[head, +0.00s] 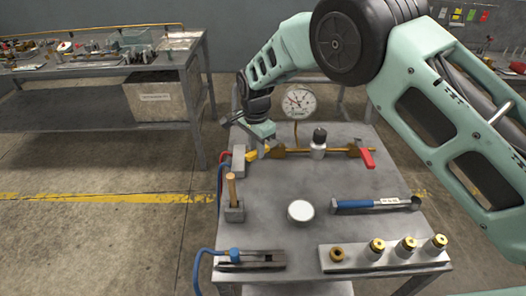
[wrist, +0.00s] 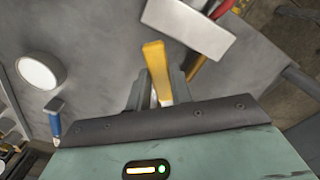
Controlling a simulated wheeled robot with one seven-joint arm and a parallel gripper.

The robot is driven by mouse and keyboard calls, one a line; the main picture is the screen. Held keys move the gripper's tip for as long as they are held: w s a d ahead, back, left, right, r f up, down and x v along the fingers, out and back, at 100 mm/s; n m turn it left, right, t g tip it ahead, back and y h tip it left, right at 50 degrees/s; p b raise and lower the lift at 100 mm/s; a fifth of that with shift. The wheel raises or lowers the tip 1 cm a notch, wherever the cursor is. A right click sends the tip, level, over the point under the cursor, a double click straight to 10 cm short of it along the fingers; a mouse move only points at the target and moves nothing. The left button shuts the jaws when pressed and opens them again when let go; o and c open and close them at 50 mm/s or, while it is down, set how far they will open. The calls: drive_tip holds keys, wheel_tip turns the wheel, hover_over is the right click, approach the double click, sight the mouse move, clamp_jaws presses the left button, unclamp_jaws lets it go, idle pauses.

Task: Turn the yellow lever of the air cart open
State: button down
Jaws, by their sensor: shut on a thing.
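The air cart (head: 270,215) is a grey metal-topped table. The yellow lever (head: 252,156) is at its back left, beside a grey block (head: 238,160) with hoses. My gripper (head: 264,142) reaches down over the lever from behind. In the wrist view my gripper (wrist: 160,90) is shut on the yellow lever (wrist: 154,58), whose end sticks out past the fingers. The block (wrist: 190,25) shows just beyond it. The lever's pivot is hidden.
A brass pipe (head: 290,151) with a red lever (head: 366,156) and a gauge (head: 299,101) runs along the cart's back. A wooden-handled tool (head: 231,188), white disc (head: 300,211), blue-handled wrench (head: 375,204) and a rack of brass fittings (head: 385,254) stand on the cart. The middle is partly clear.

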drive_tip(key=w+m, duration=0.1)
drive_tip(key=a+m, duration=0.1)
drive_tip(key=w+m, duration=0.1)
drive_tip(key=shift+w+a+m, duration=0.25)
drive_tip(key=shift+w+m, duration=0.05)
drive_tip(key=shift+w+a+m+b, duration=0.2)
drive_tip(key=shift+w+m+b, duration=0.2)
drive_tip(key=shift+w+m, duration=1.1)
drive_tip(key=shift+m, duration=0.6)
drive_tip(key=shift+w+r, duration=0.1)
drive_tip(key=c, duration=1.2)
unclamp_jaws()
drive_tip(key=shift+c, duration=0.2)
wheel_tip(320, 180, up, 17)
drive_tip(key=b, duration=0.1)
drive_tip(key=shift+r, duration=0.15)
